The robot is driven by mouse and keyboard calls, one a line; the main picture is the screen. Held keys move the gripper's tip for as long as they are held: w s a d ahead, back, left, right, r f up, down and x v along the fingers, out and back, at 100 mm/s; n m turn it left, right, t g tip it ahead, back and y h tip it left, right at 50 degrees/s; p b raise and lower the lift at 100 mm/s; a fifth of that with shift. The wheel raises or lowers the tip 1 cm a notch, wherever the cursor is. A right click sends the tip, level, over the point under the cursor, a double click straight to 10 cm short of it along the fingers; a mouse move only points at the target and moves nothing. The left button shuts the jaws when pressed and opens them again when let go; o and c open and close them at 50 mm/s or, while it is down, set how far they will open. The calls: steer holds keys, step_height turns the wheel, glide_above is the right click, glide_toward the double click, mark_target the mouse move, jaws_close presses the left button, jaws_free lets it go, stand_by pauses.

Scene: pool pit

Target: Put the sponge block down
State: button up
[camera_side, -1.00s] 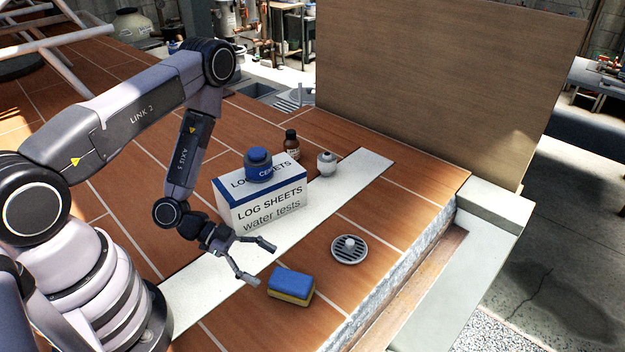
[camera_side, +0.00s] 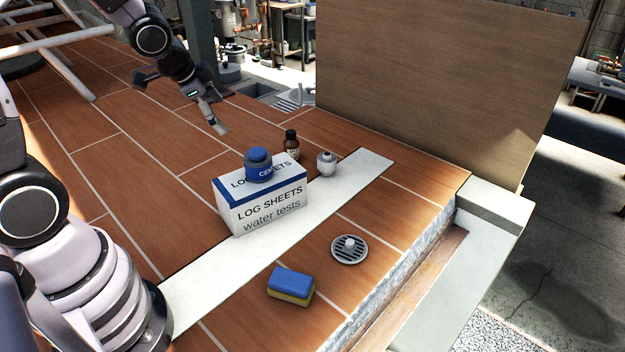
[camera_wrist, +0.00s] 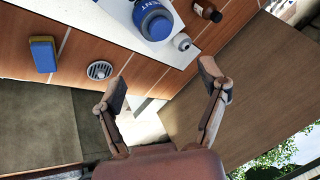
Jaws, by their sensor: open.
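The sponge block (camera_side: 291,286), blue on top and yellow below, lies flat on the brown tiles near the front edge in the side view. It also shows at the left in the wrist view (camera_wrist: 43,54). My gripper (camera_side: 219,128) is raised at the back left in the side view, well away from the sponge. In the wrist view my gripper (camera_wrist: 165,84) has its two fingers spread wide with nothing between them.
A white log-sheets box (camera_side: 265,208) stands on the pale strip with a blue jar (camera_side: 258,166) on top. A brown bottle (camera_side: 292,145) and a small white jar (camera_side: 326,164) stand behind it. A round drain (camera_side: 349,249) lies near the sponge. A tall board (camera_side: 440,85) rises at the back right.

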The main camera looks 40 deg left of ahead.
steer(key=s+d+r+n, duration=0.2)
steer(key=s+r+n, duration=0.1)
steer(key=s+r, duration=0.3)
steer(key=s+d+r+n+h, duration=0.1)
steer(key=s+r+n, duration=0.3)
steer(key=s, duration=0.7)
step_height(320, 180, up, 2)
steer(key=shift+s+d+r, duration=0.2)
steer(key=shift+d+r, duration=0.05)
steer(key=shift+d, duration=0.65)
